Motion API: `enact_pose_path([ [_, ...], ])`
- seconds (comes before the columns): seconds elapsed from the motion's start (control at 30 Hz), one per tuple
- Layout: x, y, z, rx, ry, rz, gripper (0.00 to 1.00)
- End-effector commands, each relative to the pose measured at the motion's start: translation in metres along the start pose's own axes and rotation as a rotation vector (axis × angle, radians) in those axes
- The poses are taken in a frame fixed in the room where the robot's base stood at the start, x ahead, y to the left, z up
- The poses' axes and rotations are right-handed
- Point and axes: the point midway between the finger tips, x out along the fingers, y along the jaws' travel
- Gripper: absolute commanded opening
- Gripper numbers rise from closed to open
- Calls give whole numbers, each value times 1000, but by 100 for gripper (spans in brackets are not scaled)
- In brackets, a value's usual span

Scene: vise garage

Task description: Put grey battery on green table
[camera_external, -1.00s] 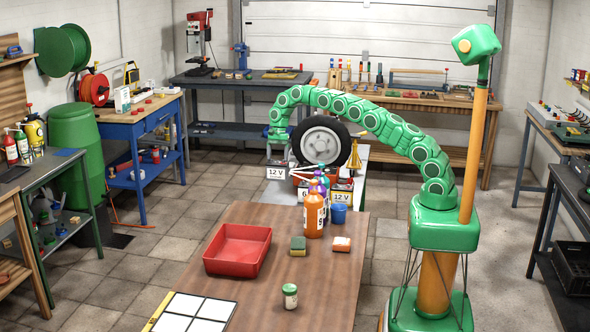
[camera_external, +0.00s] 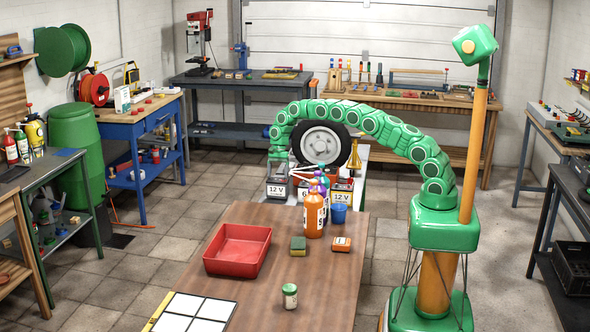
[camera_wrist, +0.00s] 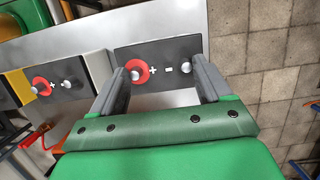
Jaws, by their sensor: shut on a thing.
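My gripper (camera_external: 278,166) points down at the far left of the light bench, behind the wooden table. It is shut on a grey battery (camera_external: 277,191) with a white "12 V" label. In the wrist view the battery (camera_wrist: 185,52), with one red and one grey terminal, sits between the two fingers (camera_wrist: 162,75). I cannot tell whether it touches the bench top (camera_wrist: 228,74). A second 12 V battery (camera_external: 342,196) stands farther right. A table with a dark grey-green frame and top (camera_external: 55,163) stands at the left.
The wooden table (camera_external: 265,274) in front carries a red tray (camera_external: 238,250), a sponge (camera_external: 298,243), a jar (camera_external: 290,296) and spray bottles (camera_external: 314,215). A wheel (camera_external: 321,145) stands behind the batteries. The floor between the wooden table and the left table is clear.

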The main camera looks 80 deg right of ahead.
Motion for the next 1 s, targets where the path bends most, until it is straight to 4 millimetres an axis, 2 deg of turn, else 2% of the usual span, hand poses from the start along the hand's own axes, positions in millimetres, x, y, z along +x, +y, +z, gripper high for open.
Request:
enact_pose_path([
  [0.1,7,0,-2,-1,0,-1,0],
  [0.47,10,0,-2,-2,0,-1,0],
  [0.5,10,0,-2,-1,0,0,81],
  [0.63,10,0,-2,-1,0,0,100],
  [0.87,10,0,-2,-1,0,1,100],
  [1.0,2,0,-2,-2,1,0,100],
])
